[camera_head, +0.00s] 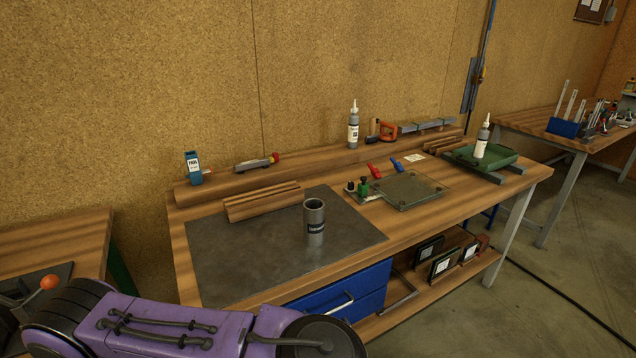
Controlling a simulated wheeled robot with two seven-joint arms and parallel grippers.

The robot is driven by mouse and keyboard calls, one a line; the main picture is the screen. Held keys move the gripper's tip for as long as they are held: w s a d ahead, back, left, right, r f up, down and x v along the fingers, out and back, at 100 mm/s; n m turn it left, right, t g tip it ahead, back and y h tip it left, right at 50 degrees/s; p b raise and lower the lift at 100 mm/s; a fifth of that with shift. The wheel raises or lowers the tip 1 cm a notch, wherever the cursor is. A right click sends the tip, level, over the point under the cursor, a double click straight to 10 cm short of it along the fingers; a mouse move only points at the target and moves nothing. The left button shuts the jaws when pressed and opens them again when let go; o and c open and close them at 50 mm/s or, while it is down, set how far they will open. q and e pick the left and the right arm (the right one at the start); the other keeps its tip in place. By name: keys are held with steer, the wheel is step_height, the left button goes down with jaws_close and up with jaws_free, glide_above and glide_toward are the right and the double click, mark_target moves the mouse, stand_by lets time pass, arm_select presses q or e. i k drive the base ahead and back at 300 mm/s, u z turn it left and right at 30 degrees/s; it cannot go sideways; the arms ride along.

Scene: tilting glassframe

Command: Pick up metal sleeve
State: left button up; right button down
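My purple arm lies across the lower left of the view, in front of the bench and below the sleeve. Neither gripper shows in this view.
A grooved wooden block (262,203) lies behind the sleeve. To the right are a glass plate (408,191), small clamps and a green tray (482,157) with a bottle. A blue drawer (345,290) sits below the bench top. The mat's left side is clear.

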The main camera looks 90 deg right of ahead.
mark_target(313, 216)
steer(key=z, duration=2.65)
